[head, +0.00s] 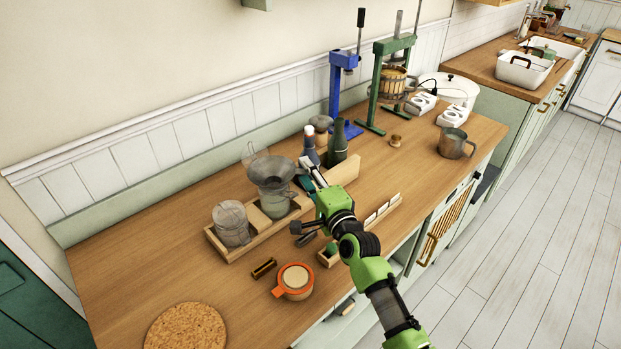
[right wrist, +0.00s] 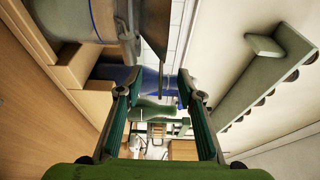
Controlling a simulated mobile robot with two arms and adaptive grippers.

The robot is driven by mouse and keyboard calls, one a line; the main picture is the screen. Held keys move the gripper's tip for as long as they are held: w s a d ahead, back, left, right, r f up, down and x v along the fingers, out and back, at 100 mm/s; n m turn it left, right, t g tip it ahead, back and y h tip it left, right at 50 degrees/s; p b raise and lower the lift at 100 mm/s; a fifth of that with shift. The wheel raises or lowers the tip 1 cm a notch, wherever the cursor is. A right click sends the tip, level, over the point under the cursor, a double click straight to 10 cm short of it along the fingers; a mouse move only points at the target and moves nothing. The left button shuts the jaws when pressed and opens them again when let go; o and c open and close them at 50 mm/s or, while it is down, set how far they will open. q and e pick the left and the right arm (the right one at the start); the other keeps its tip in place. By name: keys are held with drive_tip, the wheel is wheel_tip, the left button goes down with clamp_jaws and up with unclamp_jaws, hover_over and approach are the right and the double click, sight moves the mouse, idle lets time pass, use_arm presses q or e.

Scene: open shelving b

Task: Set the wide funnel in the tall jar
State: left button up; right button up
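The wide dark grey funnel (head: 272,170) sits upright on the mouth of a clear jar (head: 274,205), its cone narrowing into the opening. The jar stands in the right part of a low wooden tray (head: 262,237). The funnel (right wrist: 152,28) and jar (right wrist: 72,18) also show sideways at the top of the right wrist view. My right gripper (head: 310,177) is just right of the funnel. In the right wrist view, its fingers (right wrist: 160,88) are apart, with a thin grey edge showing between the tips; I cannot tell whether they touch it. My left gripper is out of view.
A squat jar (head: 231,224) stands in the tray's left part. Dark bottles (head: 338,142) stand behind my right gripper. The counter's left side is clear.

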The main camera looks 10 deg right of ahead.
drive_tip(key=v, duration=1.2)
